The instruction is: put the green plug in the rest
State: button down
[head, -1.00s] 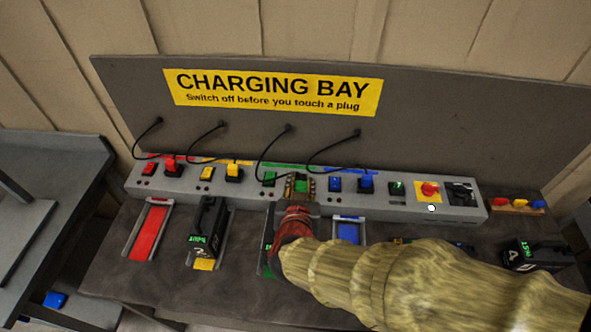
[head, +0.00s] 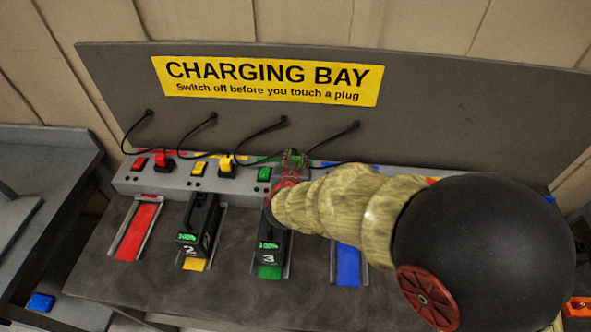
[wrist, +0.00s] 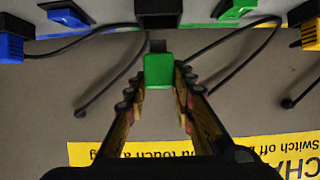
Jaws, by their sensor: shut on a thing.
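The green plug (wrist: 159,72) is between the two fingers of my gripper (wrist: 160,85) in the wrist view, which shows the bay upside down. My gripper is shut on it. A short dark prong sticks out of the plug towards a black socket (wrist: 158,12); a gap shows between them. In the head view my gripper (head: 292,163) is at the charger strip, right of the green switch (head: 264,174), and largely covers the plug. I cannot make out the rest for the plug in either view.
The charger strip (head: 145,182) carries red and yellow plugs and switches. Batteries marked 2 (head: 198,225) and 3 (head: 270,240) stand on the bench, beside empty red (head: 137,232) and blue (head: 348,265) bays. Thin cables hang from the back panel. My arm hides the strip's right side.

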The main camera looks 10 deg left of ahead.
jog(key=shift+w+a+f, duration=0.1)
jog(key=shift+w+f, duration=0.2)
jog(key=shift+f, duration=0.1)
jog(key=shift+w+a+f+b, duration=0.15)
jog(key=shift+f+b, duration=0.4)
jog(key=shift+f, duration=0.35)
jog(key=shift+w+d+f+b, duration=0.1)
jog(key=shift+f+b, duration=0.45)
jog(key=shift+f, duration=0.3)
jog(key=shift+f, duration=0.15)
jog(key=c, duration=1.5)
grip_release()
jog(key=shift+c, duration=0.2)
jog(key=shift+o, duration=0.2)
